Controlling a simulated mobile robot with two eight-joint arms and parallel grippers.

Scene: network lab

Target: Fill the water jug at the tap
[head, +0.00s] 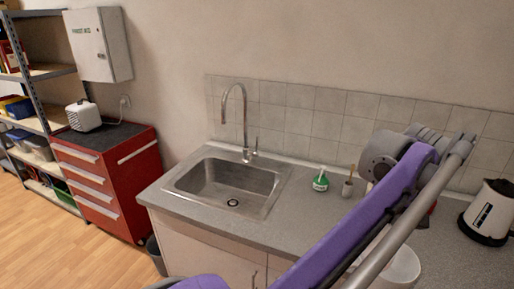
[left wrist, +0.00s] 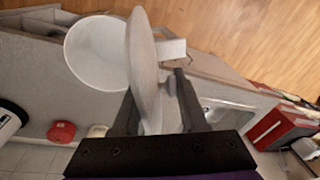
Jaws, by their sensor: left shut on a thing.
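The jug is white and round-mouthed. In the head view the white jug (head: 403,268) shows at the bottom right, partly hidden by my purple arm; the gripper is hidden there. I cannot tell whether the jug touches the counter or holds water. The curved metal tap (head: 244,115) stands behind the steel sink (head: 222,186), left of the jug. My right gripper is out of view.
A green soap bottle (head: 320,181) and a brush cup (head: 347,188) stand right of the sink. A kettle (head: 490,212) stands at the far right. A red lidded pot (left wrist: 62,131) is near the jug. Counter in front of the soap is clear. A red drawer cabinet (head: 105,180) stands left.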

